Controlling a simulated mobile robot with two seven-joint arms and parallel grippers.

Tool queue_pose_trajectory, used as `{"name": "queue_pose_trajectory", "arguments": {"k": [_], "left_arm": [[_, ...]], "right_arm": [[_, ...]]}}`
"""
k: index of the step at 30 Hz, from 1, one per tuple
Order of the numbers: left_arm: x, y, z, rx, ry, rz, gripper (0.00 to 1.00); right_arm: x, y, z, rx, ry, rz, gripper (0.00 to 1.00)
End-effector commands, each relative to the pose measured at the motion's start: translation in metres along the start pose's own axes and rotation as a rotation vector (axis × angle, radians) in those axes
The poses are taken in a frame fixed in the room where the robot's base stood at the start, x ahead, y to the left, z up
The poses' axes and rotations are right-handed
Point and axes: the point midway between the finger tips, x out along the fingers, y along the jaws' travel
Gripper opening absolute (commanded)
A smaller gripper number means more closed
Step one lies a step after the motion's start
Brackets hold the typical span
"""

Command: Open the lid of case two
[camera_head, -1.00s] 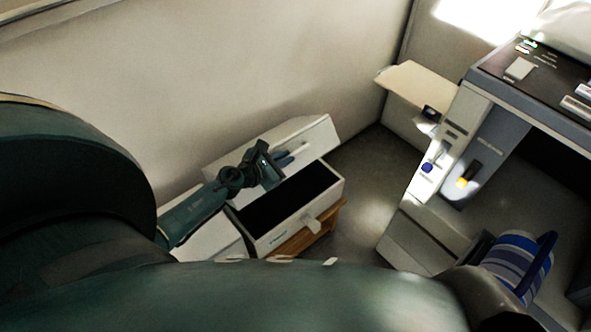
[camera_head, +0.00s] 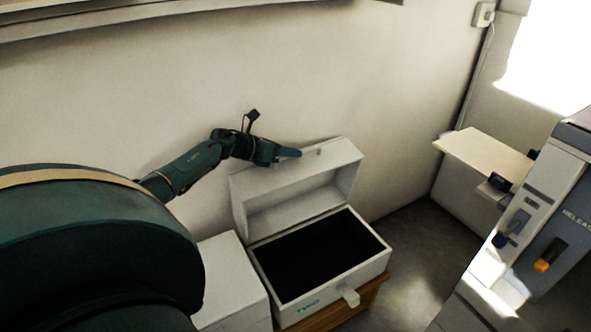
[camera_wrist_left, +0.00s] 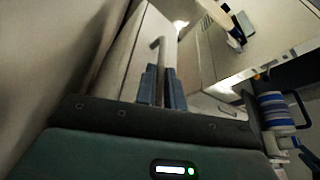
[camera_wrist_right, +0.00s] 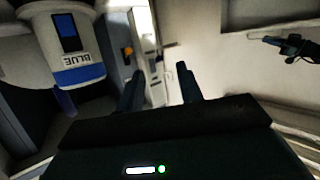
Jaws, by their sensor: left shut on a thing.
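Case two (camera_head: 375,266) is a white box with a dark interior and small lettering on its front. Its white lid (camera_head: 345,172) stands raised at the back, with its hollow inner side facing the opening. My left gripper (camera_head: 290,153) is at the lid's upper edge, shut on it.
Another white box (camera_head: 225,280) stands left of the case. The case sits on a wooden stand (camera_head: 345,312). A grey machine (camera_head: 548,215) with a pale shelf (camera_head: 487,155) is at right.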

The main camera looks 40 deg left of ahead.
Motion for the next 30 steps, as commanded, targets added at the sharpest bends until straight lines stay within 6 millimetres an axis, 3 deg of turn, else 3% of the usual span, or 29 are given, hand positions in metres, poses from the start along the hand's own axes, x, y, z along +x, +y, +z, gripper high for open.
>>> {"name": "queue_pose_trajectory", "arguments": {"k": [19,20,21,27,30], "left_arm": [[0.0006,0.0055,-0.0004,0.003,0.003,0.001,0.00],[0.0006,0.0054,-0.0004,0.003,0.003,0.001,0.12],[0.0006,0.0054,-0.0005,0.003,0.003,0.000,0.15],[0.0001,0.0057,-0.0001,0.003,0.003,0.001,0.31],[-0.0001,0.0058,0.0000,0.003,0.003,0.001,0.33]], "right_arm": [[0.0068,-0.0026,0.0077,-0.032,0.000,-0.009,0.36],[0.0068,-0.0026,0.0077,-0.031,0.000,-0.009,0.36],[0.0068,-0.0026,0.0077,-0.031,0.000,-0.009,0.36],[0.0068,-0.0026,0.0077,-0.031,0.000,-0.009,0.36],[0.0068,-0.0027,0.0077,-0.030,0.000,-0.009,0.36]]}}
